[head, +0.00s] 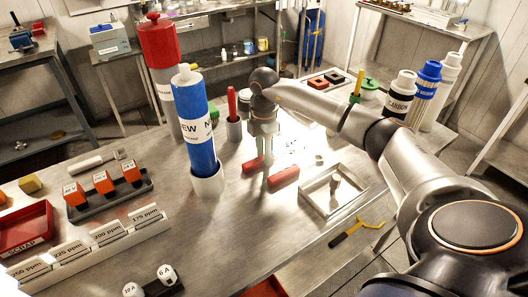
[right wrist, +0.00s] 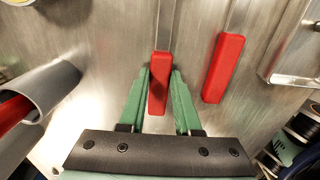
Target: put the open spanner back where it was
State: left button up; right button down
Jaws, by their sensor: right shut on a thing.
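My right gripper (head: 262,152) points down at the steel table in the head view. In the right wrist view its green fingers (right wrist: 161,78) are closed about the red handle of a steel-shafted tool (right wrist: 159,92). This handle also shows in the head view (head: 252,164), low over the table; I cannot tell whether it touches. A second red-handled tool (right wrist: 223,68) lies just to the right, apart from the fingers; it also shows in the head view (head: 284,177). The tool heads are not clear, so I cannot tell which is the open spanner. My left gripper is not in view.
A square steel tray (head: 310,200) lies right of the handles. A blue cartridge in a white cup (head: 207,182) and a grey holder with a red tool (head: 234,131) stand left. A yellow-and-black tool (head: 352,232) lies at the front edge.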

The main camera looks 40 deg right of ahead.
jog(key=c, duration=0.6)
grip_release()
notch_tip(320, 180, up, 12)
dwell(0.5)
